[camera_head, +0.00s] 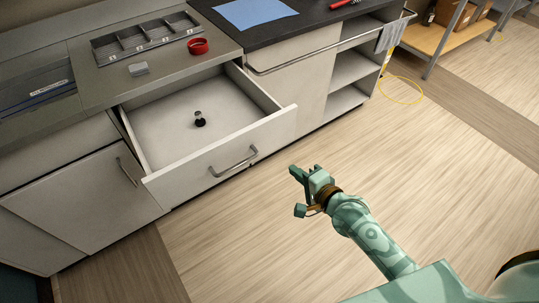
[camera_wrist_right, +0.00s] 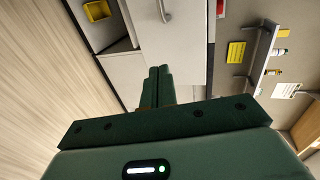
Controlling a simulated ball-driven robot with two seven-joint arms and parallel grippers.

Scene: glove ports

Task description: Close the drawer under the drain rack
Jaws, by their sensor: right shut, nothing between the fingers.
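A pale drawer (camera_head: 223,158) is pulled well out from under the grey counter in the head view. Its front carries a metal bar handle (camera_head: 235,162). A small black-and-silver object (camera_head: 199,119) stands inside on the drawer floor. A grey tray with several compartments (camera_head: 145,37) sits on the counter above; I cannot tell if it is the drain rack. My right gripper (camera_head: 293,172) is shut and empty, in front and to the right of the drawer front, apart from it. Its closed fingers (camera_wrist_right: 157,73) also show in the right wrist view. My left gripper is not in view.
A red ring-shaped item (camera_head: 198,46) and a small grey block (camera_head: 138,69) lie on the counter. A closed cabinet door (camera_head: 86,196) is left below the drawer. Open shelves (camera_head: 351,68) stand to the right. The wooden floor before the drawer is clear.

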